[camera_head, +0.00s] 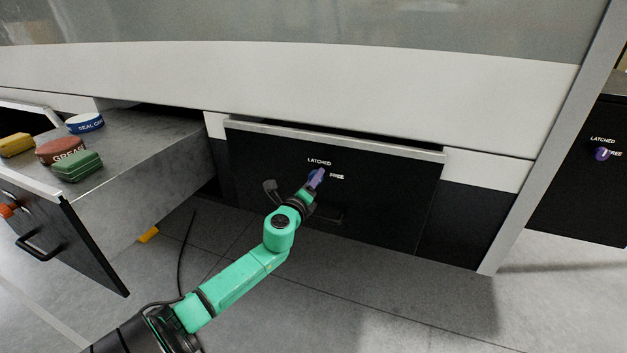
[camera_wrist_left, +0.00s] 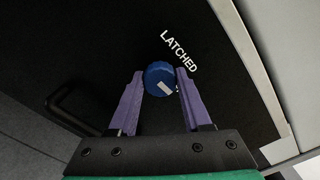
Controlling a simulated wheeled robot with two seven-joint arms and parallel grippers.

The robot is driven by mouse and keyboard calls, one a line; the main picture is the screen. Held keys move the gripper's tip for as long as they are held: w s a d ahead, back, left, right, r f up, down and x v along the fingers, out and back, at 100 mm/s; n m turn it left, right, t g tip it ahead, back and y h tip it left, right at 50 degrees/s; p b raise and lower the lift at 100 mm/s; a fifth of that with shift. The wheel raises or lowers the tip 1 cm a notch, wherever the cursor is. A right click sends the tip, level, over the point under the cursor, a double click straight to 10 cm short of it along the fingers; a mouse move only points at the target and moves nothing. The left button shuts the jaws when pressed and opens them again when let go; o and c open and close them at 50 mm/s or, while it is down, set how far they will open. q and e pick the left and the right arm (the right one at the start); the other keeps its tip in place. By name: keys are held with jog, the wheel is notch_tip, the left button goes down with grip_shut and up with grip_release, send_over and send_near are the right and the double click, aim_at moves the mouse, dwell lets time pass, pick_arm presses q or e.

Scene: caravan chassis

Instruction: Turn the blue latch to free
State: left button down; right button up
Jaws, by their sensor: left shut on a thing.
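The blue latch (camera_head: 314,174) is a round knob on the black drawer front in the middle of the head view, below the word LATCHED and left of the word FREE. In the left wrist view the blue latch (camera_wrist_left: 158,74) sits between the two purple fingers, with a white mark on its lower part, on the side away from LATCHED. My left gripper (camera_head: 316,178) is shut on it; the fingers also show in the wrist view (camera_wrist_left: 160,88). The right finger hides most of the print beside the knob. My right gripper is not in view.
A purple latch (camera_head: 602,154) is on a cabinet at the right. A dark handle (camera_wrist_left: 72,98) lies left of the fingers.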

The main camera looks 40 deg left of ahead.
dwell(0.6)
pick_arm(q)
jog(key=shift+c, duration=1.7)
grip_release()
jog(key=b+v, duration=0.1)
jog(key=v, duration=1.3)
jog(key=shift+s, duration=0.25)
jog(key=shift+d, duration=0.15)
